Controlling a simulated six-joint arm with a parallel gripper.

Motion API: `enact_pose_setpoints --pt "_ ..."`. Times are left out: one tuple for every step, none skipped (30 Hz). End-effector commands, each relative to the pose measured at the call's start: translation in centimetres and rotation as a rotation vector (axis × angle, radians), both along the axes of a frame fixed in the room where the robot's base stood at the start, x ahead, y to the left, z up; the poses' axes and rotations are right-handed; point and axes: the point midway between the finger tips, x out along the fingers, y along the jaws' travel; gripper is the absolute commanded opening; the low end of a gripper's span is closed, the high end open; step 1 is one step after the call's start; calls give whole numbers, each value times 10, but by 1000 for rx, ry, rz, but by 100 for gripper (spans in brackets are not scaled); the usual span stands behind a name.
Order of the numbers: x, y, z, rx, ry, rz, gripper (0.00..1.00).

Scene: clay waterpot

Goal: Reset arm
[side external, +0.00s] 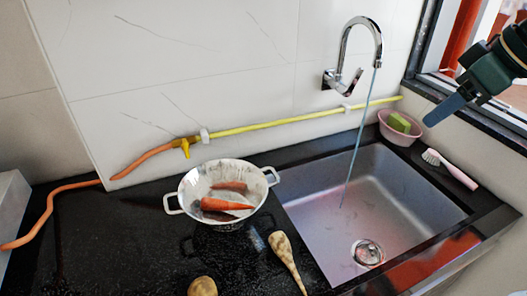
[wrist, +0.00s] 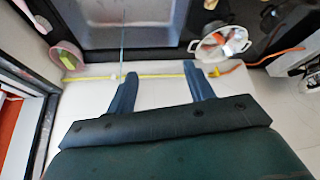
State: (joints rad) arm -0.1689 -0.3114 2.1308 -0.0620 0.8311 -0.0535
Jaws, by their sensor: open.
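My gripper (side external: 452,103) is raised at the upper right in the side external view, near the window and above the right side of the sink. In the wrist view its two blue fingers (wrist: 161,88) are spread apart with nothing held between them. The side external view shows only part of my gripper, cut off by the right edge. It is apart from the counter and everything on it.
A white colander (side external: 180,190) with carrots (side external: 226,205) stands left of the sink (side external: 385,190). A parsnip (side external: 286,255) and a round root (side external: 202,286) lie on the dark counter. The tap (side external: 345,60) runs water. A pink bowl (side external: 398,136) and brush (side external: 450,170) sit right.

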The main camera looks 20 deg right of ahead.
Motion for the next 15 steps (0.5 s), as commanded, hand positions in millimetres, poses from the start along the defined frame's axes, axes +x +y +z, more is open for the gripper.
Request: enact_pose_setpoints --pt "-13 -9 -1 1 -4 -26 53" --pt "-20 -13 -2 1 -4 -41 53" --pt "-30 -19 -4 1 -3 -60 53" --pt "-37 -23 -6 2 -3 -74 53" --pt "-45 -27 -8 2 -3 -89 53" --pt "-54 -32 -11 3 -2 -108 53" --pt "-62 -36 -13 4 -2 -122 53" --pt "-69 -39 -15 4 -2 -138 53" --pt "-78 -44 -19 5 -2 -156 53" --pt "-85 -47 -22 6 -2 -170 53" --pt "-91 -50 -24 7 -3 -184 53" --pt "-99 -53 -28 7 -2 -201 53" --pt "-105 -55 -31 7 -1 -212 53" --pt "-110 -57 -34 7 -1 -222 53" --pt "-116 -59 -37 7 0 -236 53"
